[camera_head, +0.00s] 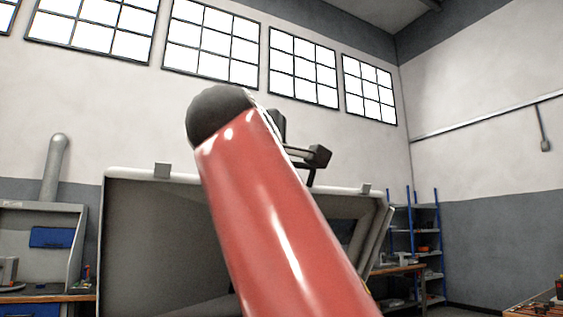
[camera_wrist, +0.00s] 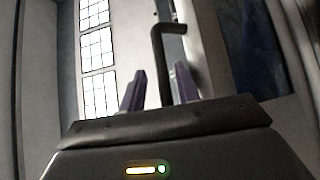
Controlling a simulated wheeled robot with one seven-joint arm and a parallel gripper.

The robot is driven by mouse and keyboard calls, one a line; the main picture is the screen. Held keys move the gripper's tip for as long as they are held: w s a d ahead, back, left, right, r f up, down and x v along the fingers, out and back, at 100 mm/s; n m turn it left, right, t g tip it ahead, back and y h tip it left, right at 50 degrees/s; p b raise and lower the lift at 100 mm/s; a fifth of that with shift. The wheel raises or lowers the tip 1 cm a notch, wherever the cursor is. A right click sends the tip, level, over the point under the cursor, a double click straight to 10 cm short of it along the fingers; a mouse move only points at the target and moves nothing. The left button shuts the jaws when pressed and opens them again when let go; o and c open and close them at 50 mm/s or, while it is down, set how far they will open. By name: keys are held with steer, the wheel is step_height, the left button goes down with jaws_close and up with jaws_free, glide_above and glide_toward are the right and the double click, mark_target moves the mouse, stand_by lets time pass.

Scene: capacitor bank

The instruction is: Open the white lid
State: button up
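The white lid (camera_head: 135,173) shows in the head view as a large raised panel with a pale rounded edge and a grey recessed inner face. My red arm hides its middle. My gripper (camera_head: 318,157) is partly hidden behind the arm at the lid's top edge. In the wrist view, my gripper (camera_wrist: 160,85) has its two purple-grey fingers apart. A black bent handle (camera_wrist: 158,60) runs between them, with gaps visible on both sides. The handle's upper end reaches toward a pale surface. I cannot tell whether a finger touches it.
A workbench with a blue box (camera_head: 52,237) and a grey pipe (camera_head: 55,165) stand at the left. Blue-framed shelves (camera_head: 427,245) stand behind at the right, and a table corner (camera_head: 540,305) shows at lower right.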

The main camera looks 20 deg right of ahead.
steer(key=v, duration=0.7)
steer(key=shift+s+a, duration=0.25)
steer(key=shift+s, duration=0.1)
steer(key=shift+a, duration=0.1)
steer(key=shift+s+r, duration=0.1)
steer(key=shift+r, duration=0.1)
